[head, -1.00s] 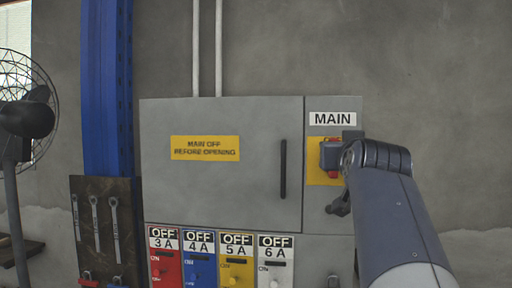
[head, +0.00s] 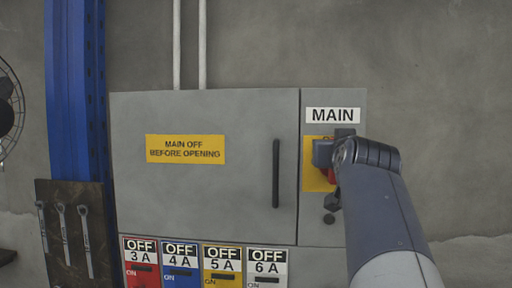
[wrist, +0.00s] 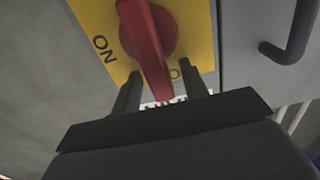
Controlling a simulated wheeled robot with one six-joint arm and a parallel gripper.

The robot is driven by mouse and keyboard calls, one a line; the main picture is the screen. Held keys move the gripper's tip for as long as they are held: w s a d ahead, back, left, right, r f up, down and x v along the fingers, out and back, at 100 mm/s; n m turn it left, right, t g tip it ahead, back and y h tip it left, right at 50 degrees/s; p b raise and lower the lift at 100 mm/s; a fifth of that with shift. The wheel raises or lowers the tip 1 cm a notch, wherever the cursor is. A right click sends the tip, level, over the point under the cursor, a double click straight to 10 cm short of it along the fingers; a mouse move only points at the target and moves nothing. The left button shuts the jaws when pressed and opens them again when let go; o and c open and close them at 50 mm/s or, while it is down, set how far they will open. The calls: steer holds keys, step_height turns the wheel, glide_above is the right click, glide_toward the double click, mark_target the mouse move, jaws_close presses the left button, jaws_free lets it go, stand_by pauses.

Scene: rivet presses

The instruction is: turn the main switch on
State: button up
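The main switch has a red handle (wrist: 152,45) on a yellow plate (wrist: 95,15) in the wrist view. The handle points toward the upside-down MAIN label, beside a partly hidden label starting with O; the ON mark (wrist: 104,48) is off to the left. My gripper (wrist: 160,88) is open, one finger on each side of the handle's tip, with gaps visible. In the head view my gripper (head: 322,153) is in front of the yellow plate (head: 314,180) and hides most of the switch; a bit of red (head: 331,175) shows below it.
The grey cabinet door (head: 200,205) with a dark handle (head: 276,173) is left of the switch. Below are several breaker panels marked OFF (head: 140,246). A tool board (head: 75,225) and blue post (head: 75,100) stand left. Bare wall (head: 440,90) is to the right.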

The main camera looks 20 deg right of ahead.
jaws_close()
steer(key=shift+d, duration=0.1)
stand_by(0.3)
steer(key=shift+s+d+f+m+b, duration=0.1)
steer(key=shift+s+d+f+m, duration=0.4)
steer(key=shift+m, duration=2.45)
steer(key=shift+s+d+f+m+b, duration=0.2)
steer(key=shift+d+f+m, duration=0.55)
steer(key=shift+m, duration=2.25)
steer(key=shift+s+d+f+m+b, duration=0.1)
steer(key=shift+s+d+f+m, duration=0.5)
steer(key=shift+m, duration=2.35)
steer(key=shift+w+a+f, duration=0.2)
steer(key=shift+w+f, duration=0.05)
steer(key=shift+w, duration=0.05)
jaws_free()
